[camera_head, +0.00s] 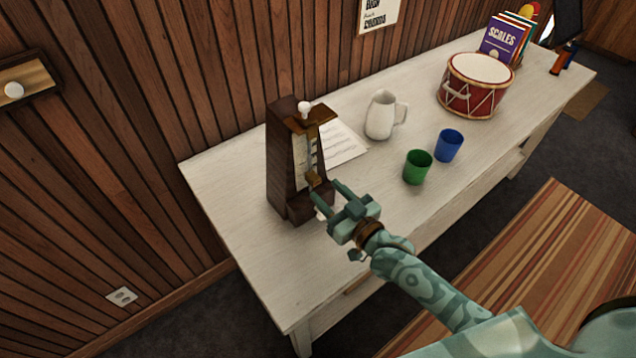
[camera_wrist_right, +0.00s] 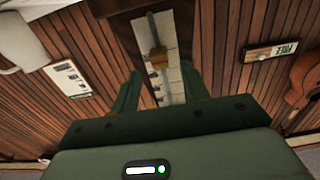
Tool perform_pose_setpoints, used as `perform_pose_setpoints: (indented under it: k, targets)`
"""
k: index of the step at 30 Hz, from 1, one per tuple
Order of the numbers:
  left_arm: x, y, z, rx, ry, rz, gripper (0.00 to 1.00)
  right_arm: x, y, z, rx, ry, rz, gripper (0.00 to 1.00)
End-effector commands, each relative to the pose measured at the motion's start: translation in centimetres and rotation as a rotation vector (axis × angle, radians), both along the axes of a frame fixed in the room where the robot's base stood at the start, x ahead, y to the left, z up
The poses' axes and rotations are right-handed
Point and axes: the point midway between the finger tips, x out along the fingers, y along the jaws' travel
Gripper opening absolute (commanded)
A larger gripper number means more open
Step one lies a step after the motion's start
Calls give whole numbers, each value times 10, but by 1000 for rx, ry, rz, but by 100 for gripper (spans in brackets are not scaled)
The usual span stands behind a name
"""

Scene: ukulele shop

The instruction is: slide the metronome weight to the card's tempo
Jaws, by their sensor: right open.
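The dark wooden metronome (camera_head: 282,165) stands upright near the left end of the white table. Its pale scale face (camera_head: 299,152) looks toward the right, with a white knob (camera_head: 304,107) at the top. The brass weight (camera_head: 313,178) sits low on the rod; the wrist view also shows it on the rod (camera_wrist_right: 158,60). My right gripper (camera_head: 326,190) is open in front of the metronome, its fingertips close to the weight; contact cannot be told. A white printed sheet (camera_head: 342,143) lies behind the metronome; its writing is too small to read. My left gripper is not in view.
On the white table (camera_head: 232,180) stand a white jug (camera_head: 380,116), a green cup (camera_head: 417,168), a blue cup (camera_head: 448,146), a red drum (camera_head: 474,90) and books (camera_head: 499,40). A wood-plank wall (camera_head: 130,130) rises behind. The front left tabletop is clear.

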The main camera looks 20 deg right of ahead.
Motion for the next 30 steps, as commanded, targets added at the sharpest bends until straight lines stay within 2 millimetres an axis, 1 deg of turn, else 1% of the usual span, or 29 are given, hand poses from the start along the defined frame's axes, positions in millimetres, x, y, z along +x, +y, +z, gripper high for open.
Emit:
perform_pose_setpoints:
  k: [1, 3, 7, 12, 18, 19, 20, 21, 23, 24, 28, 30]
  targets:
    - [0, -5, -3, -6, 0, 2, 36, 11, 4, -1, 2, -2, -1, 45]
    - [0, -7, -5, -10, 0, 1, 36, 22, 8, -1, 0, -1, 0, 45]
    - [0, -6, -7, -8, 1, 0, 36, 36, 13, -1, 0, 0, 0, 45]
    - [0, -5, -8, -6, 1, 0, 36, 42, 16, -1, 0, 1, 0, 45]
    - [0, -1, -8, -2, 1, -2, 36, 42, 15, 0, 0, 1, 0, 45]
    - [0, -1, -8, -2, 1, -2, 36, 42, 15, 0, 0, 1, 0, 40]
    - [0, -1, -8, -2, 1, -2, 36, 42, 15, 0, 0, 1, 0, 31]
    - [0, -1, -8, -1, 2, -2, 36, 42, 15, 0, 0, 1, 0, 20]
    - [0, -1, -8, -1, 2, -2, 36, 42, 15, 0, 0, 1, 0, 4]
    - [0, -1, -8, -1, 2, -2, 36, 42, 15, 0, 0, 1, 0, 0]
    - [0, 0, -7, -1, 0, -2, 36, 42, 15, 1, 0, 1, 0, 0]
    - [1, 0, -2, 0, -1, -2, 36, 42, 15, 6, -1, 0, 0, 0]
